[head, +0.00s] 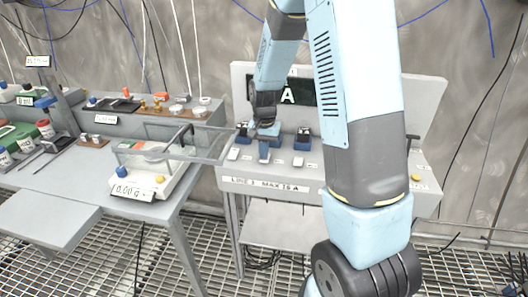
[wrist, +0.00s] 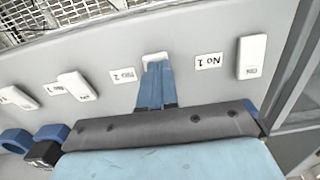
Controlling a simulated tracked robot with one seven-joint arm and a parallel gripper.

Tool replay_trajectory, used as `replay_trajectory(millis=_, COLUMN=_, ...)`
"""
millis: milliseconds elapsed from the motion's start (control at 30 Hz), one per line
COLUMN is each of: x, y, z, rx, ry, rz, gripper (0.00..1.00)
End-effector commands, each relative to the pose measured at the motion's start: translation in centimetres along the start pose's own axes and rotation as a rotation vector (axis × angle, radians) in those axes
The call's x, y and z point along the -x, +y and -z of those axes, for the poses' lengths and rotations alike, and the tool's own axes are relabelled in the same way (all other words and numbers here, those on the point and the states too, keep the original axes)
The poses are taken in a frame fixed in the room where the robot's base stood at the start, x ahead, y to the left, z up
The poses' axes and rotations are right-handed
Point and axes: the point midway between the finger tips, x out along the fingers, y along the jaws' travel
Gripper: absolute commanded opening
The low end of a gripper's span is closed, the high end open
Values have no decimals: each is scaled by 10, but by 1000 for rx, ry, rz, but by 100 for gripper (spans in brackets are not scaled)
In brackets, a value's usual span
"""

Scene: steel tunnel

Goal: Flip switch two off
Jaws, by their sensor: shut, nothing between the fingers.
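Switch two (wrist: 155,57) is a white rocker beside the label "No 2" (wrist: 123,75) in the wrist view. Its top end shows beyond my fingertips; the rest is hidden by them. My gripper (wrist: 157,68) has narrow blue fingers, shut together and empty, pointing at this switch. They overlap it in view; I cannot tell whether they touch it. In the head view my gripper (head: 264,158) points down over the row of switches on the grey panel (head: 330,187) and hides switch two. The marking on switch two is not readable.
Switch one (wrist: 248,57) and switch three (wrist: 77,87) flank it, both white. Blue-and-black plugs (head: 302,139) stand behind the row. A display (head: 285,93) rises behind, partly covered by my arm. A bench with a balance (head: 150,175) is at left.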

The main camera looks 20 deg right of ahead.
Motion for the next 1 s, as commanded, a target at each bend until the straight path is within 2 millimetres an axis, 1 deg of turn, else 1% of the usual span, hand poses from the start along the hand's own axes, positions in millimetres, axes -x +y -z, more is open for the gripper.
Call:
replay_trajectory(millis=33, x=-13, y=-1, z=-16, rx=12, ry=-39, rz=-15, gripper=0)
replay_trajectory(millis=500, x=-11, y=-1, z=1, rx=14, ry=-33, rz=-13, gripper=0)
replay_trajectory(millis=633, x=-7, y=0, z=3, rx=12, ry=-28, rz=-11, gripper=0)
replay_trajectory(millis=767, x=5, y=1, z=4, rx=10, ry=-22, rz=-8, gripper=0)
replay_trajectory(millis=867, x=22, y=1, z=4, rx=8, ry=-18, rz=-5, gripper=0)
replay_trajectory(millis=1000, x=50, y=2, z=3, rx=6, ry=-15, rz=-2, gripper=0)
